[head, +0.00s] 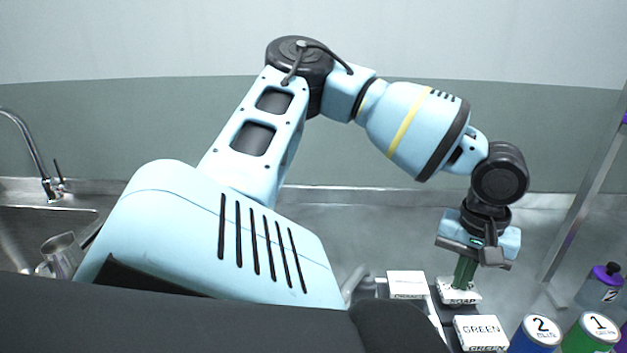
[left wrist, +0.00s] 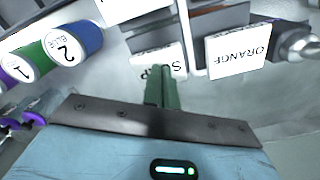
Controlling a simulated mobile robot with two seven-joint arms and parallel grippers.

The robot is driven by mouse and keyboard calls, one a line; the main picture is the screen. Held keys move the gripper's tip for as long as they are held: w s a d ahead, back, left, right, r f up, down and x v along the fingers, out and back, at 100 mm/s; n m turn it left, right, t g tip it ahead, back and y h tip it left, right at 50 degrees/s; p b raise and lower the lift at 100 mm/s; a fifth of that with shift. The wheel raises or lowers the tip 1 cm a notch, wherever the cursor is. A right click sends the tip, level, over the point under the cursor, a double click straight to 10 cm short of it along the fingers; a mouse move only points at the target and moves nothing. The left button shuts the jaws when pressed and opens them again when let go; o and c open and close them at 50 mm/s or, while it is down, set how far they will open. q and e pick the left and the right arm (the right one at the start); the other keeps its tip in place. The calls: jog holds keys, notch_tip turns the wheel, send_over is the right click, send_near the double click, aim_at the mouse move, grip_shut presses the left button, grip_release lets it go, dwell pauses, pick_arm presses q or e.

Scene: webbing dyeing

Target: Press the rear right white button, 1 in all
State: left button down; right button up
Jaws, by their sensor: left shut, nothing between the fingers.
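The rear right white button (head: 458,291) is a white block lettered SOAP, partly covered by my fingers. It also shows in the left wrist view (left wrist: 140,64), where the fingers hide the middle of its lettering. My left gripper (head: 461,285) is shut and empty, its green fingers pointing down at the button's top. The fingertips (left wrist: 162,70) overlap the button in both views; I cannot tell whether they touch it or whether it is pushed down. My right gripper is not in view.
A white block lettered ORANGE (left wrist: 240,52) stands left of the button in the head view; another lettered GREEN (head: 481,333) is in front. Blue (head: 536,337) and green (head: 592,334) numbered containers stand at the right, with a purple-capped bottle (head: 601,284). A sink (head: 30,235) is far left.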

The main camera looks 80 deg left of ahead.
pick_arm(q)
jog(key=shift+r+p, duration=0.3)
jog(key=shift+r, duration=1.05)
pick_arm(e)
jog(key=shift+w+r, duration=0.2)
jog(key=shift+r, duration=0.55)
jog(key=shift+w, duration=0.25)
